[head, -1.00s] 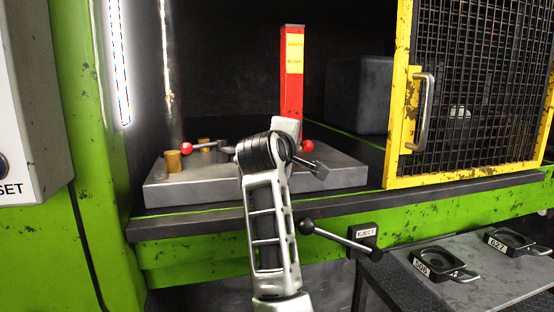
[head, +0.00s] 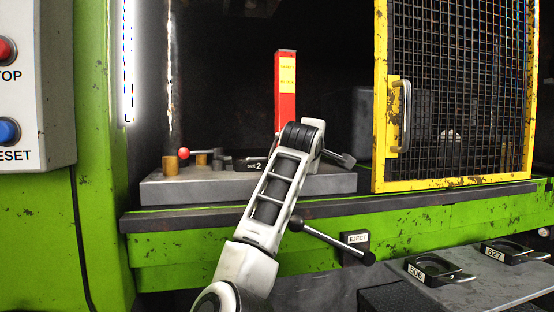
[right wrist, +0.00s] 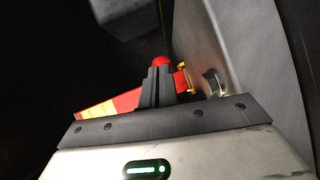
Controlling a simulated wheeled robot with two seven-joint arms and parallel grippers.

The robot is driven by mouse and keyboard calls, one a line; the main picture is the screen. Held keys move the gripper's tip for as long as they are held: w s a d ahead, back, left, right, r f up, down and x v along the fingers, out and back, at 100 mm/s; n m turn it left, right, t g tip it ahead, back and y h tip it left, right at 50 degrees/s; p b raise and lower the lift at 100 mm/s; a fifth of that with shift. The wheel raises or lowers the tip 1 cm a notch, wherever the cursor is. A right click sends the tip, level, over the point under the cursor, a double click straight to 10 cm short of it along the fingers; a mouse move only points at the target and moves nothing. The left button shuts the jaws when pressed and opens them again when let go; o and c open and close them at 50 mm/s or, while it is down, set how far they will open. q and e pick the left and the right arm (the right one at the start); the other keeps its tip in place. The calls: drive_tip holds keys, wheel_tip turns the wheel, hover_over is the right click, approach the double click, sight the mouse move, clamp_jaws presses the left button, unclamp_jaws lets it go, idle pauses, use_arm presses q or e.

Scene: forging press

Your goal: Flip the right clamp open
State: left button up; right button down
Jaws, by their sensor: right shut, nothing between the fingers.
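The right clamp's red ball knob (right wrist: 161,62) shows in the right wrist view just beyond my right gripper (right wrist: 157,80). The fingers are shut with nothing between them; I cannot tell whether they touch the knob. The left clamp (head: 184,153) has a red knob and lies at the left of the grey bed plate (head: 200,188). A dark numbered die (head: 250,164) lies between. My left gripper is out of view.
The red safety block (head: 285,85) stands upright behind my arm. The yellow mesh gate (head: 381,110) stands close on the right. The eject lever (head: 335,240) sticks out below the bed's front edge. Two handled dies (head: 437,270) (head: 512,251) lie on the lower right shelf.

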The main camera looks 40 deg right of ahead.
drive_tip(key=shift+w+d+r, duration=0.1)
drive_tip(key=shift+w+r, duration=0.05)
drive_tip(key=shift+w, duration=0.05)
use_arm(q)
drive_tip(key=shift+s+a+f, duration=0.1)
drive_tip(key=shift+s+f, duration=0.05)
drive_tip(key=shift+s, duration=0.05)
use_arm(e)
drive_tip(key=shift+r, duration=0.2)
use_arm(q)
drive_tip(key=shift+b, duration=0.3)
